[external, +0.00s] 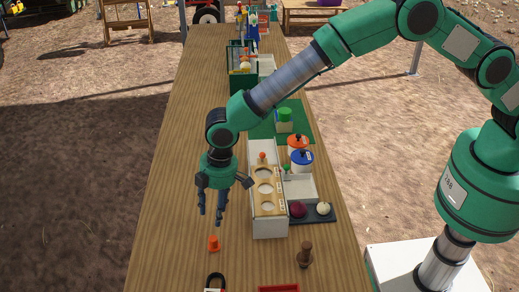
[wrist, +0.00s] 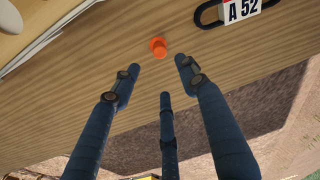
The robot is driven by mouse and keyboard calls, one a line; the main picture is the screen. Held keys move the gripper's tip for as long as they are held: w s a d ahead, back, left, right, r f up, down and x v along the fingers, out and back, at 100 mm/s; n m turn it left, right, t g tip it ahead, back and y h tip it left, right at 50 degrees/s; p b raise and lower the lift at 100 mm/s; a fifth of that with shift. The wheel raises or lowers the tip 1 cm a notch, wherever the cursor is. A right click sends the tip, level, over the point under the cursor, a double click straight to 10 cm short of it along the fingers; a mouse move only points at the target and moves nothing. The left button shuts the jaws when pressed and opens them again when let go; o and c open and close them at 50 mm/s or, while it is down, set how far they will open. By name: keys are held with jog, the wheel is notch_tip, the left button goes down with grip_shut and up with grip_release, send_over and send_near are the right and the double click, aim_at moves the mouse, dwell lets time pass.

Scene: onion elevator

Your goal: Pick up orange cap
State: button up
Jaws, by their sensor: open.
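The small orange cap (external: 213,243) stands on the wooden table near its front left part. It also shows in the wrist view (wrist: 158,46), just beyond my fingertips. My gripper (external: 211,213) has dark fingers and hangs pointing down, above and slightly behind the cap in the external view. In the wrist view my fingers (wrist: 160,80) are spread apart with nothing between them. They do not appear to touch the cap.
A white box with round holes (external: 268,228) stands right of my gripper, with a dark tray (external: 322,217) holding a red and a pale onion beside it. A brown wooden piece (external: 305,255), a black loop with tag (external: 215,282) and a red item (external: 278,289) lie near the front.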

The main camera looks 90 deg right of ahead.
aim_at(213, 238)
jog(key=shift+w+a+f, duration=0.1)
jog(key=shift+w+f, duration=0.1)
jog(key=shift+f, duration=1.1)
jog(key=shift+w+a+f, duration=0.1)
jog(key=shift+w+f, duration=0.05)
jog(key=shift+f, duration=1.15)
jog(key=shift+w+f, duration=0.2)
jog(key=shift+f, duration=1.1)
jog(key=shift+f, duration=0.1)
jog(key=shift+w+a+f, duration=0.1)
jog(key=shift+w+f, duration=0.05)
jog(key=shift+f, duration=1.1)
jog(key=shift+w+a+f, duration=0.1)
jog(key=shift+w+f, duration=0.05)
jog(key=shift+f, duration=1.05)
jog(key=c, duration=1)
